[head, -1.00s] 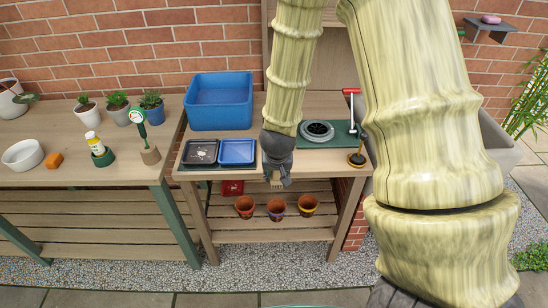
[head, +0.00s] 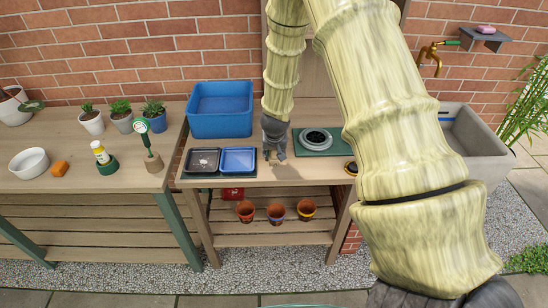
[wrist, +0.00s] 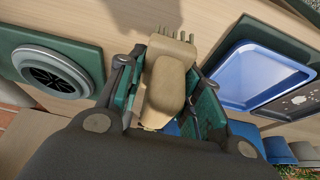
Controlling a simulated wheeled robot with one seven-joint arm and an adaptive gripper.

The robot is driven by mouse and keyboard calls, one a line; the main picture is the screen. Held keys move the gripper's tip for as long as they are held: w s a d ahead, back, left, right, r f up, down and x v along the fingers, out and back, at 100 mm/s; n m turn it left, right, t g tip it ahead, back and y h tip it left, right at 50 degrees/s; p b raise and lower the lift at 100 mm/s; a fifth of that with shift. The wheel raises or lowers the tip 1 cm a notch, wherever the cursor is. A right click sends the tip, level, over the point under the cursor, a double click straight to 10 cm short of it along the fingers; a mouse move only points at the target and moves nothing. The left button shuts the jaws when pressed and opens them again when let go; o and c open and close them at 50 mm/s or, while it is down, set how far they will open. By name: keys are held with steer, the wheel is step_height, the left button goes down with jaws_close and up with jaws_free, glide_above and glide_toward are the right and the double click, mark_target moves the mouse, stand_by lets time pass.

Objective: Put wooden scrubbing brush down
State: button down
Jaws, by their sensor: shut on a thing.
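The wooden scrubbing brush (wrist: 168,82) is held between the green-padded fingers of my gripper (wrist: 160,90) in the wrist view. Its pale bristles point toward the top of that picture. In the head view my gripper (head: 274,152) is over the potting bench top (head: 262,178), between the blue tray and the green mat. The brush is small and partly hidden there. I cannot tell whether it touches the wood.
A blue tray (head: 238,160) and a black tray (head: 202,160) lie left of my gripper. A grey ring-shaped piece (head: 315,139) sits on a green mat (head: 333,148) to the right. A blue tub (head: 220,110) stands behind. Bare wood lies between tray and mat.

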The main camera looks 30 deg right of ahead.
mark_target(274, 159)
steer(key=shift+f+p, duration=0.5)
steer(key=shift+f, duration=1.2)
steer(key=shift+f, duration=0.1)
steer(key=c, duration=1)
jaws_free()
